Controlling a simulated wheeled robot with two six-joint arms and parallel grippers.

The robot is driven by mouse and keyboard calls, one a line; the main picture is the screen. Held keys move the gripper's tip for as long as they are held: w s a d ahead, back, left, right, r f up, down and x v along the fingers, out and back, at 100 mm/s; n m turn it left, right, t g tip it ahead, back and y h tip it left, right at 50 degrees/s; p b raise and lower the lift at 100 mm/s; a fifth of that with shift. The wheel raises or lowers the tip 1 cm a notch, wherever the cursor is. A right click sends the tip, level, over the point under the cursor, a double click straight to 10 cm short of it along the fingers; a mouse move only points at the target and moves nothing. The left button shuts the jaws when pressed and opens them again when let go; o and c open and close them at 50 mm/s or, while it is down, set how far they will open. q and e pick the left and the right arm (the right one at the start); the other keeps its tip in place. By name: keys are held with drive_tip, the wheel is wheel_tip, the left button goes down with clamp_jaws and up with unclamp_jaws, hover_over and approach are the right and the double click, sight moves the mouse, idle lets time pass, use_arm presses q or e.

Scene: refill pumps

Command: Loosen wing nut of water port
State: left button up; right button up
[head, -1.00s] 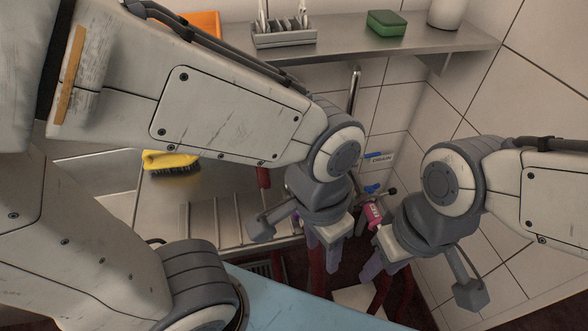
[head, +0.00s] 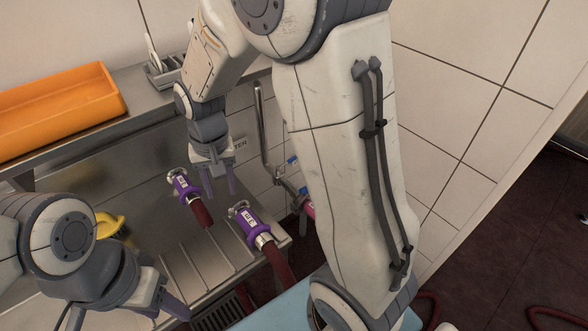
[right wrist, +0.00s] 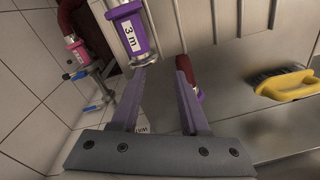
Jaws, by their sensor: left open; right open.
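The water port's wall label (head: 240,143) is partly visible behind my right gripper (head: 220,190); the port and its wing nut are hidden or cannot be made out. My right gripper is open and empty, fingers pointing down between two purple hose couplings, one on the left (head: 183,186) and one nearer (head: 251,227). In the right wrist view, a purple coupling marked "3 m" (right wrist: 128,32) is near the left fingertip, and a dark red hose (right wrist: 187,68) is behind the right finger. My left gripper (head: 165,308) is open and empty at the lower left.
A pink coupling (right wrist: 77,52) hangs near blue-handled valves (head: 293,162) by the wall. A steel shelf holds an orange tray (head: 60,105). A yellow brush (right wrist: 285,83) lies on the steel counter. My right arm covers the middle of the head view.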

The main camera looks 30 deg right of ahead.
drive_tip(key=w+d+f+m, duration=0.2)
drive_tip(key=d+f+m, duration=0.25)
drive_tip(key=d, duration=0.55)
drive_tip(key=w+d+f+m+p, duration=0.1)
drive_tip(key=w+d+f+m, duration=0.3)
drive_tip(key=d, duration=0.5)
drive_tip(key=w+d+f+m, duration=0.1)
drive_tip(key=d+f+m, duration=0.4)
drive_tip(key=d, duration=0.5)
drive_tip(key=shift+n, duration=0.25)
wheel_tip(320, 180, down, 11)
drive_tip(key=shift+a+p, duration=0.1)
drive_tip(key=shift+p, duration=0.8)
